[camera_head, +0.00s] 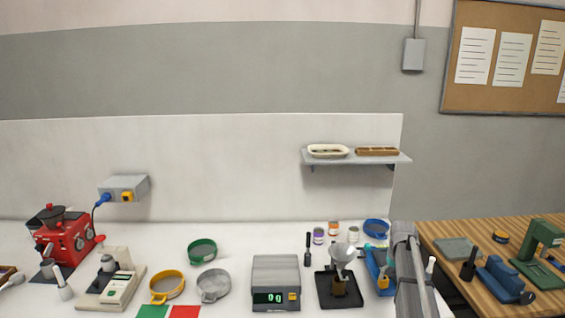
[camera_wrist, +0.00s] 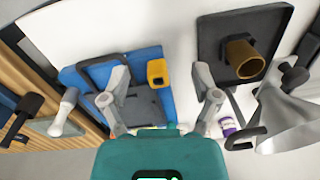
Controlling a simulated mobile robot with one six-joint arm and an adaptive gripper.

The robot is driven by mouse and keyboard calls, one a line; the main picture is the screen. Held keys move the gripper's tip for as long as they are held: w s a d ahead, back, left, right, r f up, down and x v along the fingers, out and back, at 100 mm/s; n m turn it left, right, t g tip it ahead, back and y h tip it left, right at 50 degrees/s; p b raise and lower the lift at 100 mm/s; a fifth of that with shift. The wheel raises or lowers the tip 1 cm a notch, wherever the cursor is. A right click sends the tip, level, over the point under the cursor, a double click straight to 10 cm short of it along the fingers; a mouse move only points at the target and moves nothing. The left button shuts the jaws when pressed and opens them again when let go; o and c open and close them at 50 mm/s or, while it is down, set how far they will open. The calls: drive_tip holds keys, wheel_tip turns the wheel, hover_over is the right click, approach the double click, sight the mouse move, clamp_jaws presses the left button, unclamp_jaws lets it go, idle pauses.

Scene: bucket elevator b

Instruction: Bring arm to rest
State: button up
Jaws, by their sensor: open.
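My gripper (camera_wrist: 162,88) is open, its two grey fingers spread apart with nothing between them. Its teal body fills the bottom middle of the wrist view.
A black tray (camera_wrist: 208,45) with a brass cup (camera_wrist: 240,58) is right of the fingers, near a grey funnel (camera_wrist: 290,122). In the head view, a digital scale (camera_head: 276,280) stands left of them. A wall shelf (camera_head: 356,158) is above; a wooden table (camera_head: 460,262) is right.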

drive_tip(key=s+a+f+b, duration=0.4)
drive_tip(key=s+a, duration=0.6)
drive_tip(key=s, duration=0.2)
drive_tip(key=s+a+f+n+b, duration=0.1)
drive_tip(key=s+a+f+b, duration=0.4)
drive_tip(key=s+a, duration=0.6)
drive_tip(key=shift+s+a+f, duration=0.15)
drive_tip(key=shift+s+f, duration=0.15)
drive_tip(key=shift+s, duration=0.65)
